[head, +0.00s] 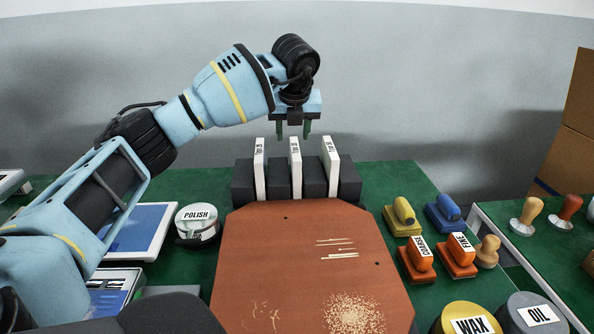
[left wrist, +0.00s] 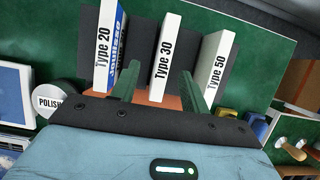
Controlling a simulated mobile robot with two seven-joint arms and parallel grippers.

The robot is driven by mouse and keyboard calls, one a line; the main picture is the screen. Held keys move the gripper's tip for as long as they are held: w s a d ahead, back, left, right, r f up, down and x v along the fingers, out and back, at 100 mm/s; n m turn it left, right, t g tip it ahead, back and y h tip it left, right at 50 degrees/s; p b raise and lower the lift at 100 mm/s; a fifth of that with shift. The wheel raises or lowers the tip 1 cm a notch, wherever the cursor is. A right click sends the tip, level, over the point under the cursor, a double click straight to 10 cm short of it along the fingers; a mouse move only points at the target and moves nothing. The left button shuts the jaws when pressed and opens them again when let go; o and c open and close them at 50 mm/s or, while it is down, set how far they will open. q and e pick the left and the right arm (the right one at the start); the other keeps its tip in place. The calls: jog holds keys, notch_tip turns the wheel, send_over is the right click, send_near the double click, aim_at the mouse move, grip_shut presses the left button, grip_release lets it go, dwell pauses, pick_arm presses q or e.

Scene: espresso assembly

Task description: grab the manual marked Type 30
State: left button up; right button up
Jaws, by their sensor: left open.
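Three thin white manuals stand upright in a dark slotted holder (head: 347,181). In the left wrist view their spines read Type 20 (left wrist: 108,45), Type 30 (left wrist: 164,55) and Type 50 (left wrist: 213,70). The Type 30 manual is the middle one, also in the head view (head: 295,168). My left gripper (head: 293,134) is open and empty, pointing down at the top of the middle manual. In the left wrist view its green fingers (left wrist: 158,84) appear on either side of the Type 30 manual; I cannot tell how far down they reach. My right gripper is not in view.
A brown board (head: 290,250) lies in front of the holder. A polish tin (head: 197,222) is at its left. Yellow and blue tools (head: 402,216), orange Coarse and Fine blocks (head: 418,259), and wax (head: 467,318) and oil (head: 537,314) tins are at its right.

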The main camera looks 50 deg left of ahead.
aim_at(295, 149)
pick_arm(q)
jog(key=shift+d+b+x, duration=0.15)
jog(key=shift+x, duration=1.5)
jog(key=shift+d+b+x, duration=0.15)
jog(key=shift+x, duration=1.55)
jog(key=shift+w, duration=0.15)
jog(key=shift+f, duration=0.25)
grip_shut()
